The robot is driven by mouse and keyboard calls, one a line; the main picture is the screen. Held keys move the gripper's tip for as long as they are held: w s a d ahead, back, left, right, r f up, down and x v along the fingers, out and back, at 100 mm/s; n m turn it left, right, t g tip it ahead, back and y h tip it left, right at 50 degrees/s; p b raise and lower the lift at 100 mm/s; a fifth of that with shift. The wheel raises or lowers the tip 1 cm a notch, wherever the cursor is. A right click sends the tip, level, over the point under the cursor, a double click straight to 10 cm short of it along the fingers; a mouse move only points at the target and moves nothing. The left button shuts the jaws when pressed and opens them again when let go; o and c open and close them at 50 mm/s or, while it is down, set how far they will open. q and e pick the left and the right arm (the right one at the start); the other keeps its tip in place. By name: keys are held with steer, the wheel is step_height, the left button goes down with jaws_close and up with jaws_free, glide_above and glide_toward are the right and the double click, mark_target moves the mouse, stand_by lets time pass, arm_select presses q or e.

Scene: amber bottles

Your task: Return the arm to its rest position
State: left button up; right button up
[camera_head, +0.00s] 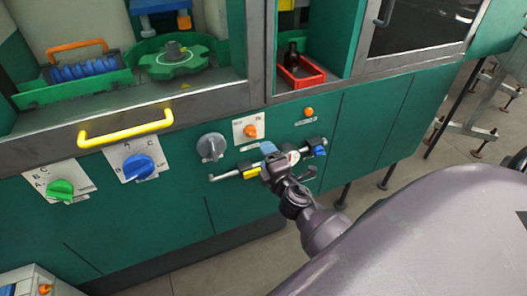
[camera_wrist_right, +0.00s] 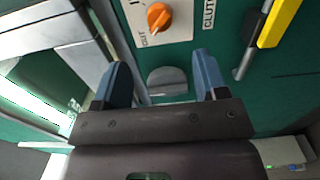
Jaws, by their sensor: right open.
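My right arm comes in from the lower right in the head view. Its gripper (camera_head: 269,150) is in front of the green machine's panel, near a metal bar (camera_head: 228,176) with yellow and blue parts. In the right wrist view the two blue fingers of this gripper (camera_wrist_right: 160,78) stand wide apart with nothing held between them. A grey rounded part (camera_wrist_right: 168,82) on the panel shows beyond the gap. I cannot tell whether the gripper touches the bar. My left gripper is not in view.
The panel carries a grey knob (camera_head: 211,147), orange knob (camera_head: 250,131), blue knob (camera_head: 138,167), green knob (camera_head: 60,190) and yellow handle (camera_head: 125,133). A dark bottle (camera_head: 292,57) stands in a red tray (camera_head: 312,78) above. Metal legs stand on the floor at right.

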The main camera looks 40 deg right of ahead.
stand_by(0.7)
steer(key=s+a+f+m+g+y, duration=0.2)
steer(key=s+f+m, duration=0.4)
steer(key=s, duration=0.4)
steer(key=s+a+f+m+g+y, duration=0.1)
steer(key=s+a+f+m+g, duration=0.3)
steer(key=s, duration=0.6)
step_height(320, 180, down, 3)
steer(key=a+m, duration=0.2)
steer(key=m, duration=0.2)
steer(key=shift+f+y, duration=0.15)
steer(key=shift+y, duration=0.25)
steer(key=shift+c, duration=0.4)
